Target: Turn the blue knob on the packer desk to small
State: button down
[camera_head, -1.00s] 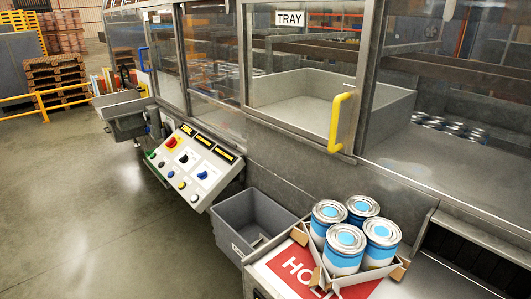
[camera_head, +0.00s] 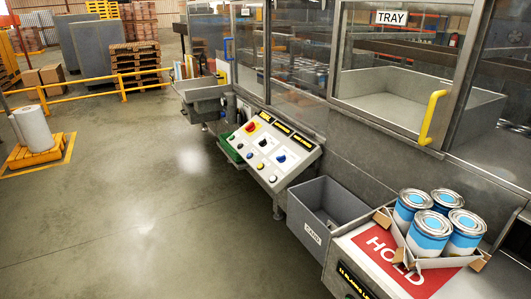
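The packer desk (camera_head: 296,152) is a sloped white control panel on the front of the machine, left of centre. The blue knob (camera_head: 281,158) sits on the panel's lower right part, on a white label. Its marks and pointer are too small to read. My gripper is not in view.
A grey bin (camera_head: 311,231) stands on the floor right of the desk. Beyond it, a red HOLD surface (camera_head: 373,270) carries an open carton of several blue-and-white cans (camera_head: 429,238). A yellow-handled TRAY door (camera_head: 432,117) is above. Open floor (camera_head: 150,210) lies left of the desk.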

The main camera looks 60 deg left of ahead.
aim_at(281, 158)
jog(key=u, duration=3.15)
jog(key=k, duration=0.95)
jog(key=z, duration=0.95)
jog(key=i, duration=1.35)
jog(key=u, duration=1.05)
jog(key=i, duration=1.45)
jog(key=u, duration=0.15)
